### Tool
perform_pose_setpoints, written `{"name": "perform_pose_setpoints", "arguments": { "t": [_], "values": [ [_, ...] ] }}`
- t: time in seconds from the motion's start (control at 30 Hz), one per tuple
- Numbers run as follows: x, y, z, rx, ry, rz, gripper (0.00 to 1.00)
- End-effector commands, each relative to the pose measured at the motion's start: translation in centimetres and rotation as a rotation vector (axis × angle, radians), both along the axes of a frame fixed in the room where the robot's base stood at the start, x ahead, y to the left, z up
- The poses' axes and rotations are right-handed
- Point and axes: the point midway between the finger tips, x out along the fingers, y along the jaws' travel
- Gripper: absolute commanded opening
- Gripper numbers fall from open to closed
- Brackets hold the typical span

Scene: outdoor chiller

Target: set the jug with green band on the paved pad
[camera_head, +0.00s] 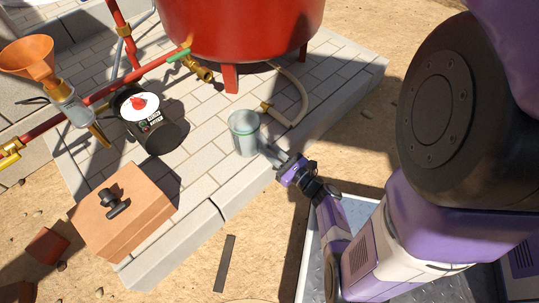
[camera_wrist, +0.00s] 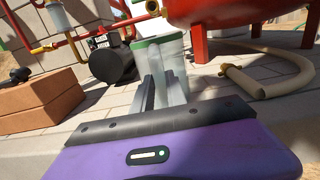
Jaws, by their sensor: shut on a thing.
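The jug with green band (camera_head: 243,134) is a clear, pale vessel with a green ring at its rim. It is upright or nearly so, over the paved pad (camera_head: 205,175), right of the black motor. In the wrist view the jug (camera_wrist: 172,62) is at the fingers' far end, its lower part partly hidden by them. My gripper (camera_head: 262,150) is shut on the jug from the lower right; its grey fingers also show in the wrist view (camera_wrist: 155,92). I cannot tell whether the jug's base touches the paving.
A red tank (camera_head: 240,35) stands behind, with a brass valve (camera_head: 200,70) and a pale hose (camera_head: 300,95) near the jug. A black motor (camera_head: 150,122) and an orange-brown block (camera_head: 122,212) are to the left. Bare paving lies in front of the jug.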

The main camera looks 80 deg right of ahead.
Motion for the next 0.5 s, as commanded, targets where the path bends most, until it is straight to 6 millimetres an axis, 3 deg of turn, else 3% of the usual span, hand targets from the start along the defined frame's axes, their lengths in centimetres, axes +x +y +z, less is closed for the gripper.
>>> {"name": "perform_pose_setpoints", "arguments": {
  "t": [0.43, 0.47, 0.5],
  "values": [
    [0.05, -0.05, -0.85, -0.003, -0.004, 0.002, 0.0],
    [0.03, 0.02, -0.98, 0.0, 0.0, 0.001, 0.21],
    [0.01, 0.02, -0.94, 0.0, 0.0, 0.001, 0.29]
  ]
}}
